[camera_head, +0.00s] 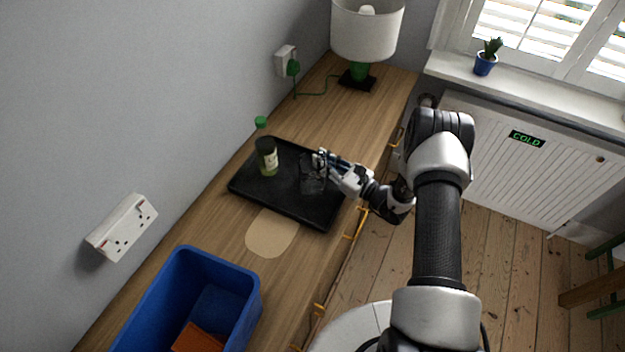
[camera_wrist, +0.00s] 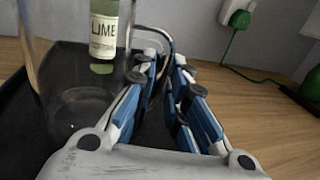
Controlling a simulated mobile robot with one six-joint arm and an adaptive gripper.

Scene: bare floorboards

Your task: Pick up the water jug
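The clear glass water jug (camera_head: 312,184) stands upright on the black tray (camera_head: 300,212). In the wrist view the jug (camera_wrist: 60,85) fills the left side, and its thin dark handle (camera_wrist: 169,42) curves out to the right. My gripper (camera_head: 324,161) is at the jug's right side. In the wrist view its blue-padded fingers (camera_wrist: 165,65) stand on either side of the handle, with a gap showing between them. They look open. Whether either finger touches the handle is hard to tell.
A green-capped lime bottle (camera_head: 267,158) stands on the tray, left of the jug. A blue crate (camera_head: 171,283), a tan mat (camera_head: 270,236) and a lamp (camera_head: 366,35) share the wooden counter (camera_head: 313,112). The wall runs along the counter's left side.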

